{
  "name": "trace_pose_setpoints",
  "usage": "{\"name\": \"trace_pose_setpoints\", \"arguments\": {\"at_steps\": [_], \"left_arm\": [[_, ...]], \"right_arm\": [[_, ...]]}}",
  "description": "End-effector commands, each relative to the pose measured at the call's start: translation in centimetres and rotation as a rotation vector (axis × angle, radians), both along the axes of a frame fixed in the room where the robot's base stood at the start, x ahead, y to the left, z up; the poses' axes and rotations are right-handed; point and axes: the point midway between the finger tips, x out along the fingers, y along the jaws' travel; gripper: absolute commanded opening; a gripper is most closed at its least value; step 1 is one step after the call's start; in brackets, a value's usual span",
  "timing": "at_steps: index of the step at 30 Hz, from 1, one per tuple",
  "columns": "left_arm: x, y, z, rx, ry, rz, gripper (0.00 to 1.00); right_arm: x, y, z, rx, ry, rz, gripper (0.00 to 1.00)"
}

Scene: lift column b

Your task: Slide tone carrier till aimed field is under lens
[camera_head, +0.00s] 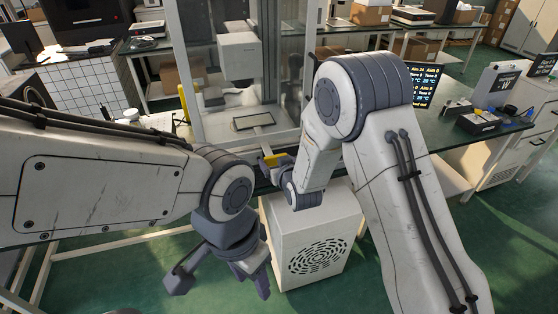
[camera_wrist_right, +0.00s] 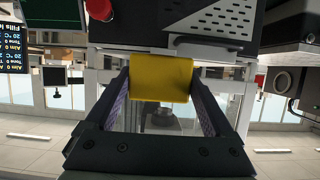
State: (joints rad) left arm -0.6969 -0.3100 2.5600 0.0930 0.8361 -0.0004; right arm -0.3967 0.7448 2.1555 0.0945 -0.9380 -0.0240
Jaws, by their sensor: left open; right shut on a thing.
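The tone carrier (camera_head: 253,121), a flat pale plate with a dark-framed field, lies inside the open-fronted glass cabinet. A boxy white unit (camera_head: 238,55), which may house the lens, hangs above and behind it. I cannot tell whether the field lines up with the lens. My right gripper (camera_head: 279,163) is shut on a yellow grip (camera_head: 272,159) at the cabinet's front edge. In the right wrist view the yellow grip (camera_wrist_right: 160,78) sits between both fingers; its joint to the carrier is hidden. My left gripper (camera_head: 221,286) is open and empty, low in front of the bench.
A white cabinet with a round vent (camera_head: 318,257) stands on the floor below my right gripper. A text screen (camera_head: 422,86) stands on the bench at right, with small black devices (camera_head: 478,122) beyond. A checkered block (camera_head: 86,90) stands at left. Cabinet posts flank the carrier.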

Motion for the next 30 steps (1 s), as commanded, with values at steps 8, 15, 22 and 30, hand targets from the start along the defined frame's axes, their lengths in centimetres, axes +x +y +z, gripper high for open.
{"name": "trace_pose_setpoints", "arguments": {"at_steps": [8, 15, 22, 30], "left_arm": [[0.0, 0.0, -0.3, 0.0, 0.0, 0.0, 0.5], [0.0, 0.0, -0.3, 0.0, 0.0, 0.0, 0.5], [0.0, 0.0, -0.3, 0.0, 0.0, 0.0, 0.5], [0.0, 0.0, -0.5, 0.0, 0.0, 0.0, 0.5]], "right_arm": [[-0.6, 0.9, 0.4, 0.004, -0.011, 0.0, 0.0], [-0.6, 0.9, 0.4, 0.003, -0.011, -0.001, 0.0], [-0.9, 1.2, 0.4, 0.003, -0.01, 0.0, 0.0], [-1.8, 2.1, 0.3, 0.003, -0.009, 0.001, 0.0]]}}
